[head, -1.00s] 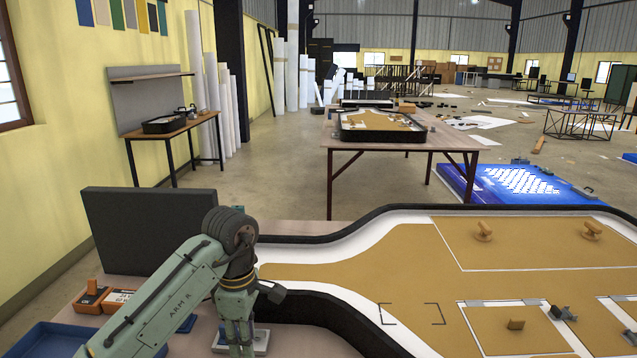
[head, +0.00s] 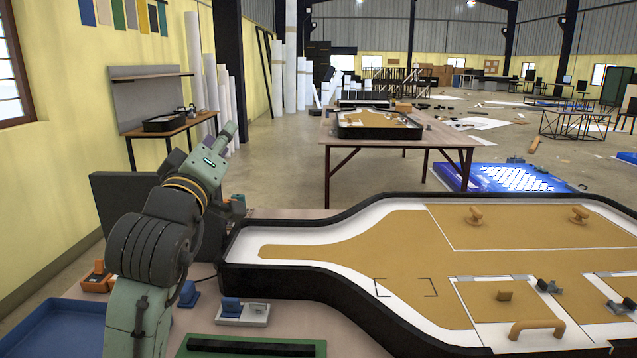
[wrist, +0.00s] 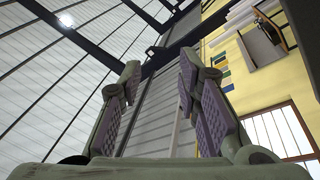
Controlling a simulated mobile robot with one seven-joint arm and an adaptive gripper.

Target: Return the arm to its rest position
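My gripper (head: 212,140) is raised above the near left of the table in the head view, with my arm folded up below it. Its fingers point upward. In the wrist view the two fingers (wrist: 158,90) stand apart with a clear gap and nothing between them. Behind them are the roof, a yellow wall and a window.
A black-rimmed board (head: 345,253) fills the table to the right. A dark panel (head: 120,190) stands behind my arm. The air around my gripper looks free.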

